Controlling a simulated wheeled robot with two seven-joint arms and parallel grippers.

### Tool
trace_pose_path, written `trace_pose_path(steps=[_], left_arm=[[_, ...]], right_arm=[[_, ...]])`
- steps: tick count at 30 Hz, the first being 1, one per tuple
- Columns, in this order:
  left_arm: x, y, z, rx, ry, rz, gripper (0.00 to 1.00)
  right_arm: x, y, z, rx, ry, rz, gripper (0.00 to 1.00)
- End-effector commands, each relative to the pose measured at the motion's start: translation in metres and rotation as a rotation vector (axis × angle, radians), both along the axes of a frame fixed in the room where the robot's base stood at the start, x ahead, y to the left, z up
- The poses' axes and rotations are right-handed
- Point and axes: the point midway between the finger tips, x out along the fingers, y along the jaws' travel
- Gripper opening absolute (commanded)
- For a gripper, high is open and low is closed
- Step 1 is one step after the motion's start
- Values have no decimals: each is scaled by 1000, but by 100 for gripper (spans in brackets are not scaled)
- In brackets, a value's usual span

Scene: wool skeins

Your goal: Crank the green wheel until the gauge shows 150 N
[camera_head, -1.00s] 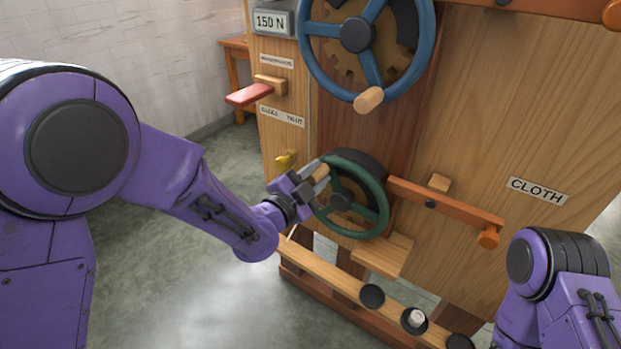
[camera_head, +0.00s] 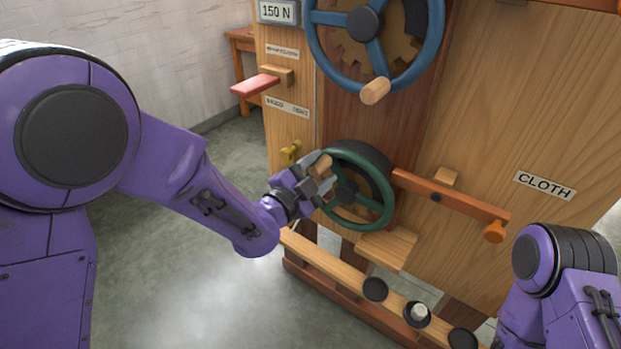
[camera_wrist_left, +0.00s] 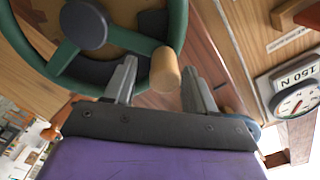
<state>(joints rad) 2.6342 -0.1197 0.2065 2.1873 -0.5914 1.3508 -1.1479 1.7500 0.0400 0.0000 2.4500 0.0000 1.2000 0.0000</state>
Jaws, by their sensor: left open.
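The green wheel (camera_head: 386,207) is on the wooden machine, low on its front, with a wooden handle knob at its left rim. My left gripper (camera_head: 324,176) is at that handle in the head view. In the left wrist view the gripper (camera_wrist_left: 158,88) is open, with the wooden handle (camera_wrist_left: 165,70) between or just ahead of its fingers; I cannot tell if it touches. My right gripper is out of view; only part of that arm shows.
A larger blue wheel (camera_head: 437,40) with a wooden handle is above the green one. A red lever (camera_head: 255,86) and a yellow knob (camera_head: 290,152) are on the left. An orange bar (camera_head: 455,205) is right of the green wheel. The floor (camera_head: 180,300) at left is clear.

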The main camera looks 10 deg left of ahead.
Motion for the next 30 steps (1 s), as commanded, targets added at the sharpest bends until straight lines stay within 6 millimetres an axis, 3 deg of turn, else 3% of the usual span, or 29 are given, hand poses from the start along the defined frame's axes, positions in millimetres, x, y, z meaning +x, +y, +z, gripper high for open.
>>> trace_pose_path(steps=[8, 10, 12, 22, 23, 24, 26, 27, 29, 30], left_arm=[[-61, 26, -2, 2, -1, -1, 56], [-71, 30, 6, 3, 4, -3, 56], [-79, 33, 4, 3, 4, -3, 56], [-86, 37, 0, 0, 1, -2, 56], [-86, 37, -1, 0, 1, -2, 49], [-86, 38, -3, -5, 9, 1, 36], [-85, 43, -18, -36, 62, 26, 17], [-86, 51, -38, -79, 134, 63, 4], [-92, 68, -83, -180, 292, 155, 0], [-102, 84, -122, -263, 420, 245, 0]], right_arm=[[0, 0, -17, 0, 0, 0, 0], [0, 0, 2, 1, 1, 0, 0], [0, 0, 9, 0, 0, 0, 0], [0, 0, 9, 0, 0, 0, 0], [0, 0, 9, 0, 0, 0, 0], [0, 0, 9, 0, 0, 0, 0], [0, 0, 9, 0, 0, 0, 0], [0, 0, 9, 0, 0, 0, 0], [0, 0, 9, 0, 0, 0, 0], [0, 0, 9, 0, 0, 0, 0]])
